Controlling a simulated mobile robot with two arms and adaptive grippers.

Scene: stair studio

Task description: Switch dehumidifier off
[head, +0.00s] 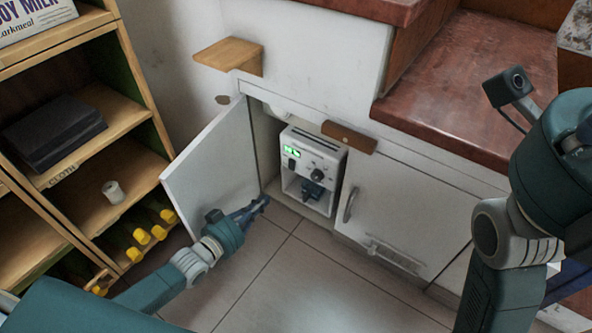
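The dehumidifier (334,160) looks to be the white boxy appliance inside the low cabinet under the stairs. A small green display (291,150) is lit at the top left of its front. A dark switch (291,164) sits just below the display, with small knobs to its right. A dark part shows in its lower front recess. My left gripper (262,203) is low in front of the cabinet opening, to the left of and below the appliance, apparently apart from it. Its fingers are too small and dark to tell their opening. My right arm shows at the right; its fingertips are not visible.
The white cabinet door (213,165) stands open on the left, close to my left forearm. A closed door (405,215) with a handle is on the right. A wooden shelf unit (125,110) stands at left. Red-brown steps (470,90) rise above. The tiled floor (310,280) is clear.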

